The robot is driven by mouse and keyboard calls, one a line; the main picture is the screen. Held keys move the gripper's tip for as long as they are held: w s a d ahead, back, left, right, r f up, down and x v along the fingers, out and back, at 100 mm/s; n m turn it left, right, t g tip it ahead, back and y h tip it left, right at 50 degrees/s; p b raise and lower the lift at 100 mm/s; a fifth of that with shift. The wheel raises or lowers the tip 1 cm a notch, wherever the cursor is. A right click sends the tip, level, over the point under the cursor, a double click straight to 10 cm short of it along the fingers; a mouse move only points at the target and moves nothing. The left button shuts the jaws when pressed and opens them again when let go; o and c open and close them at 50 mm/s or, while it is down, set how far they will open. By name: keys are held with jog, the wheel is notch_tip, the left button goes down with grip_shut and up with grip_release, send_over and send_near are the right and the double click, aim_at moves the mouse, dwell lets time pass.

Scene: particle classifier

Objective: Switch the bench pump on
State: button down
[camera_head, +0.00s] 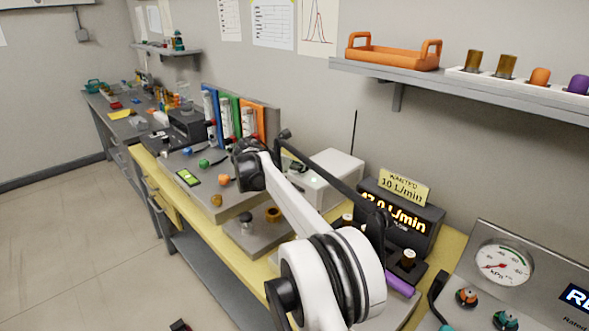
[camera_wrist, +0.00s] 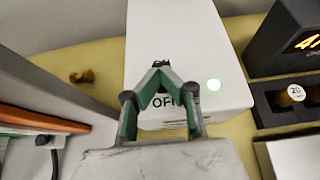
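The bench pump appears to be the white box (camera_wrist: 185,30) under my gripper in the wrist view; it also shows on the yellow bench in the head view (camera_head: 338,168). My gripper (camera_wrist: 161,68) has green fingers that meet at the tips over the box. A small dark part, perhaps the switch, shows just at the fingertips; I cannot tell whether they touch it.
A dark flow display (camera_head: 402,217) with lit orange digits in L/min stands right of the box, with a yellow note (camera_head: 403,187) reading "WANTED 10 L/min". A pressure gauge panel (camera_head: 502,264) is farther right. Coloured binders (camera_head: 232,115) stand left. A shelf (camera_head: 460,85) hangs above right.

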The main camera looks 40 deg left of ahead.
jog(key=shift+d, duration=0.1)
jog(key=shift+s+f, duration=0.1)
jog(key=shift+s, duration=0.4)
jog(key=s, duration=0.1)
jog(key=s+b, duration=0.1)
jog(key=s, duration=0.1)
jog(key=shift+s+a, duration=0.1)
jog(key=shift+a, duration=0.15)
jog(key=v, duration=0.9)
jog(key=shift+s+r, duration=0.25)
jog(key=shift+r, duration=0.15)
